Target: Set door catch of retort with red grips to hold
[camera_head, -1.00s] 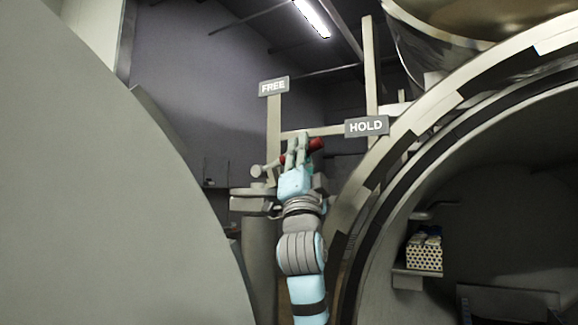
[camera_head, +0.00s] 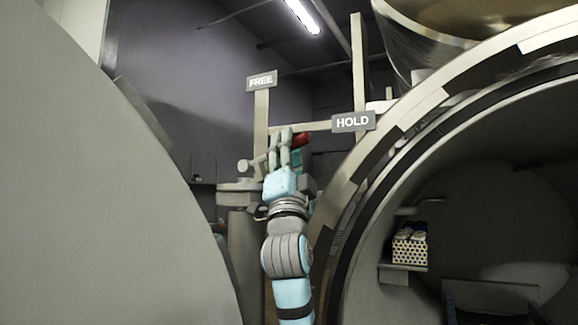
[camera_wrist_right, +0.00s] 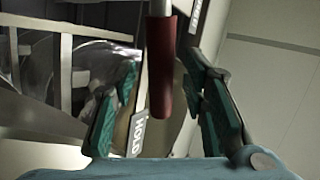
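The door catch's red grip (camera_head: 301,139) shows beside my right gripper's fingers in the head view, between the FREE sign (camera_head: 261,80) and the HOLD sign (camera_head: 352,121), below and left of HOLD. My right gripper (camera_head: 283,148) partly hides the catch. In the right wrist view the red grip (camera_wrist_right: 163,75) hangs between the spread green pads of my right gripper (camera_wrist_right: 163,105), with a gap on both sides; the gripper is open. The HOLD sign (camera_wrist_right: 137,132) shows there behind the left pad. My left gripper is not in view.
The big round door (camera_head: 90,190) fills the left. The retort's open mouth (camera_head: 500,190) is at the right, with a perforated block (camera_head: 410,250) on a ledge inside. A beige sign frame (camera_head: 262,125) stands behind my gripper. My right arm rises through the gap between door and rim.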

